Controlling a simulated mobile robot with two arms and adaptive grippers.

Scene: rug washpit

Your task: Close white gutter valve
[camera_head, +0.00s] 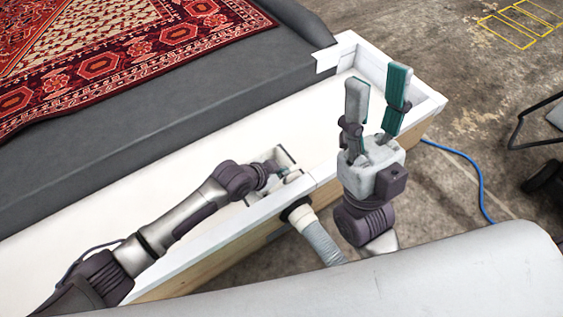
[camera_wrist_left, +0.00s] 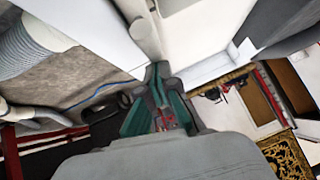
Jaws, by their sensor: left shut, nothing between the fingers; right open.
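The white gutter valve (camera_head: 293,174) sits at the near wall of the white gutter (camera_head: 130,204), just above the hose outlet. It has a pale rounded part and a grey plate beside it. My left gripper (camera_head: 274,168) is shut and empty close beside the valve; the wrist partly hides it, and I cannot tell whether they touch. In the left wrist view the shut fingertips (camera_wrist_left: 158,72) lie close to a white rounded piece (camera_wrist_left: 146,36) on the gutter. My right gripper (camera_head: 382,92) is open and empty, pointing up over the gutter's right end.
A ribbed grey hose (camera_head: 319,240) leaves the gutter's outer wall below the valve. A red patterned rug (camera_head: 130,45) lies on a dark grey platform (camera_head: 180,112) behind. A blue hose (camera_head: 472,170) and a dark frame (camera_head: 535,125) are at the right. Concrete floor is open at upper right.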

